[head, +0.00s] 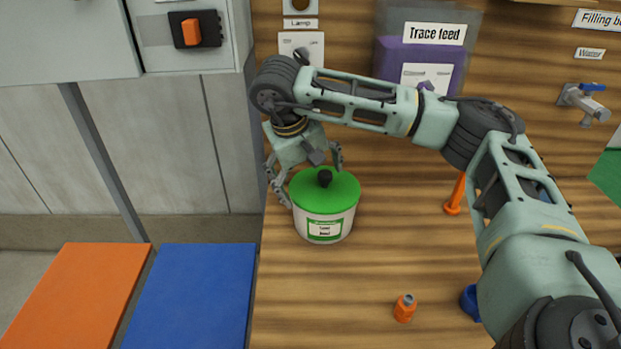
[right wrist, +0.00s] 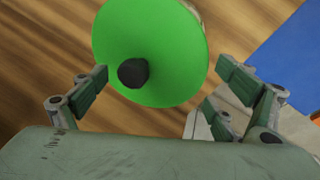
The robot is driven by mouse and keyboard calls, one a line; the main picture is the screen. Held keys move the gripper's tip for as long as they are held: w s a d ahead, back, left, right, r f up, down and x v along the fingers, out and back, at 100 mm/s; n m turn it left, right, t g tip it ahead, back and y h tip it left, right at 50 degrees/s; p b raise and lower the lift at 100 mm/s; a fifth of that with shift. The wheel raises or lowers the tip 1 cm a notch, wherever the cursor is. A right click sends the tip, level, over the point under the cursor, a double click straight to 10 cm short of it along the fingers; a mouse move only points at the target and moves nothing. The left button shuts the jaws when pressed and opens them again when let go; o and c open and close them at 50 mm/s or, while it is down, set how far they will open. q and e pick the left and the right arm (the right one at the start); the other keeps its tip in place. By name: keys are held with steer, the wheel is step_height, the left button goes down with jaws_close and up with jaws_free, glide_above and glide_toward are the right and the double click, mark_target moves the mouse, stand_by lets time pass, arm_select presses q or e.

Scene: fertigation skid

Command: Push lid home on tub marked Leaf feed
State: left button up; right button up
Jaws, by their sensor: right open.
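The white tub (head: 325,227) stands upright on the wooden bench near its left edge, with a green-bordered label that seems to read Leaf feed. A green lid (head: 343,190) with a black knob (head: 324,178) lies on top of it. I cannot tell whether the lid is fully seated. My right gripper (head: 311,182) is open and empty, above and behind the lid, with fingers spread. In the right wrist view the lid (right wrist: 160,45) and knob (right wrist: 132,72) lie ahead of the open fingers (right wrist: 162,82). My left gripper is not in view.
A small orange bottle (head: 404,309), a blue object (head: 470,302) and an orange upright piece (head: 454,194) stand on the bench to the right. A purple Trace feed container (head: 421,60) is behind. Orange (head: 82,300) and blue (head: 195,298) panels lie left of the bench.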

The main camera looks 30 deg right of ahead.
steer(key=shift+r+p, duration=1.15)
steer(key=shift+r, duration=0.5)
steer(key=shift+o, duration=0.7)
steer(key=shift+o, duration=0.6)
step_height(320, 180, up, 9)
steer(key=p, duration=0.6)
steer(key=shift+p, duration=0.4)
steer(key=shift+f, duration=0.1)
